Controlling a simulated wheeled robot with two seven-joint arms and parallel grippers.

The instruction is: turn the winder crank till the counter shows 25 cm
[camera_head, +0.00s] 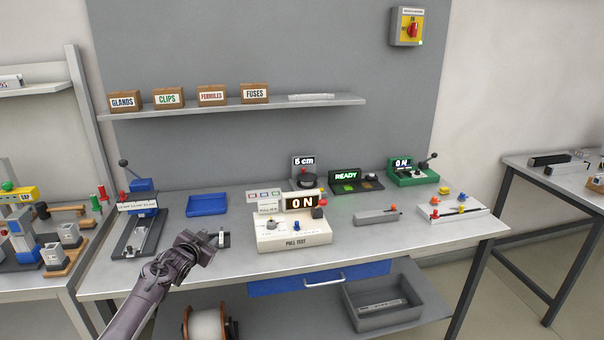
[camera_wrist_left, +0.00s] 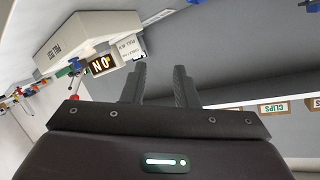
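The winder (camera_head: 306,183) stands at the back middle of the bench, partly hidden behind the pull-test box. Its counter (camera_head: 304,161) reads 5 cm. A dark round part shows below the counter; I cannot make out the crank handle clearly. My left gripper (camera_head: 207,243) is over the front left of the bench, left of the pull-test box and well apart from the winder. In the left wrist view its two fingers (camera_wrist_left: 159,78) are apart with nothing between them. My right gripper is in neither view.
The cream pull-test box (camera_head: 292,235), its display reading ON, stands in front of the winder. A READY unit (camera_head: 357,183) and a green ON unit (camera_head: 412,175) stand right of it. A blue tray (camera_head: 207,206) and a lever press (camera_head: 140,215) are at left.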

